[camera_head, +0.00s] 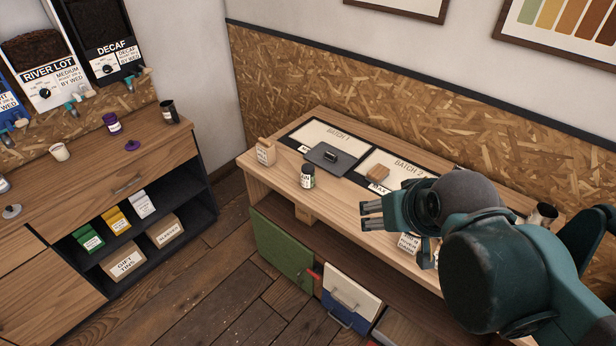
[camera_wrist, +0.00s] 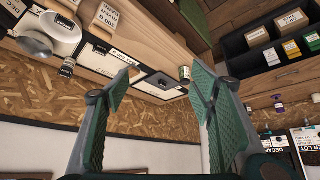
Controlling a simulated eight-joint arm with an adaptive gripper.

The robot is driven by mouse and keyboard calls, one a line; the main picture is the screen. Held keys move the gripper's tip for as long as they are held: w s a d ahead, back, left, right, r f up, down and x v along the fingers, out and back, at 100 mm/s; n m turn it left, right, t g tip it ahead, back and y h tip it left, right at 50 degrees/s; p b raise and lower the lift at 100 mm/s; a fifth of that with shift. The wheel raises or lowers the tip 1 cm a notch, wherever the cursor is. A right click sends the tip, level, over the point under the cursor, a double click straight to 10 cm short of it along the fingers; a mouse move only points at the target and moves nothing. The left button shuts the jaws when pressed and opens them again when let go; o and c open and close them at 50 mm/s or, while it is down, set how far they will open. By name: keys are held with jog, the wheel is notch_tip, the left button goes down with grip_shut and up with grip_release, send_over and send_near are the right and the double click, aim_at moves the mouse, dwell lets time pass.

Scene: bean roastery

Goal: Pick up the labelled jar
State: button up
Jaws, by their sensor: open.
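A small labelled jar (camera_head: 308,176) with a dark body and a pale label stands upright near the front edge of the wooden bench (camera_head: 270,175). In the wrist view the jar (camera_wrist: 184,73) shows beyond the fingers, near the inner side of the right-hand one. My gripper (camera_head: 371,215) is open and empty above the bench, to the right of the jar and apart from it. Its two spread green fingers also show in the wrist view (camera_wrist: 160,84). A second labelled jar, with purple on it (camera_head: 112,124), stands on the left counter.
A dark scale-like plate (camera_head: 326,154) lies behind the jar on the mat marked Batch 1 (camera_head: 318,132). A wooden block (camera_head: 377,173) sits on the Batch 2 mat (camera_head: 408,162). A labelled box (camera_head: 408,243) is below my gripper.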

dwell(0.3)
jog(key=n+g, duration=0.5)
jog(key=n, duration=0.7)
send_over(308, 168)
jog(key=s+d, duration=0.4)
jog(key=s, duration=0.5)
notch_tip(308, 168, down, 9)
jog(key=w+a+f+n, duration=0.1)
jog(key=w+f, duration=0.2)
jog(key=f, duration=0.1)
jog(key=w+a+f+n+g, duration=0.1)
jog(key=w+f, duration=0.2)
jog(key=f, duration=0.2)
jog(key=w+a+f+n+g, duration=0.1)
jog(key=w+a+f, duration=0.1)
jog(key=f, duration=0.3)
jog(key=shift+w+n, duration=0.4)
jog(key=shift+w, duration=0.15)
jog(key=shift+f, duration=0.25)
jog(key=shift+f, duration=1.25)
